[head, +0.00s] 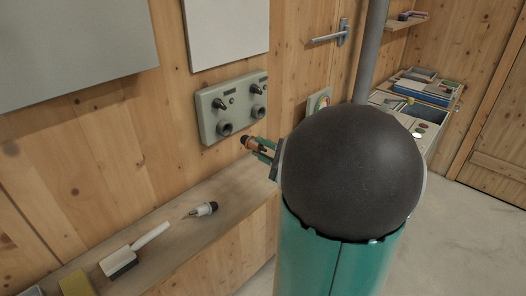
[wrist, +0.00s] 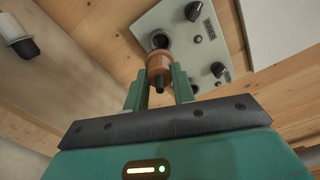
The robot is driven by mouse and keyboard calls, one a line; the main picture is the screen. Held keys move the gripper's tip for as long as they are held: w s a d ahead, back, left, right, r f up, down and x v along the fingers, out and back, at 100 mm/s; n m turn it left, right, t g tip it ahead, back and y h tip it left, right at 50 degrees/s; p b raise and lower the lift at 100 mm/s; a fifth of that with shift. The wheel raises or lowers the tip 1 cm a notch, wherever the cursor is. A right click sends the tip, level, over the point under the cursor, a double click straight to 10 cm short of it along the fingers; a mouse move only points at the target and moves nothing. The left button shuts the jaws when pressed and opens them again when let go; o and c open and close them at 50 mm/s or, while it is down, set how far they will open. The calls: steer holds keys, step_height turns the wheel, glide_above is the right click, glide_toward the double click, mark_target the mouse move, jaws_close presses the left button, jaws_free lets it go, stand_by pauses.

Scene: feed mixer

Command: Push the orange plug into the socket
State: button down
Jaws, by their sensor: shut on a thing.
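The orange plug (head: 251,144) with a dark front end is held in my gripper (head: 262,150), in front of the grey wall panel (head: 209,107). The panel has two dark round sockets, a left one (head: 224,129) and a right one (head: 257,112). In the head view the plug's end is right of the left socket and looks apart from the panel. In the wrist view the orange plug (wrist: 158,62) sits between the green fingers, just below the left socket (wrist: 160,40); its front end is hidden. The right socket (wrist: 218,70) is beside it.
Two black knobs sit above the sockets, one at the upper left (head: 218,103). A white plug (head: 204,209) and a brush (head: 133,252) lie on the wooden ledge (head: 232,186) below. A door handle (head: 328,38) and bench trays (head: 425,90) are farther right.

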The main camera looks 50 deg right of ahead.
mark_target(248, 141)
steer(key=shift+w+d, duration=0.15)
steer(key=shift+w, duration=2.7)
steer(key=shift+w+a, duration=0.2)
steer(key=shift+w, duration=1.6)
stand_by(1.1)
steer(key=c, duration=1.1)
jaws_free()
steer(key=s, duration=1.3)
steer(key=shift+s+d, duration=0.2)
steer(key=shift+s, duration=0.15)
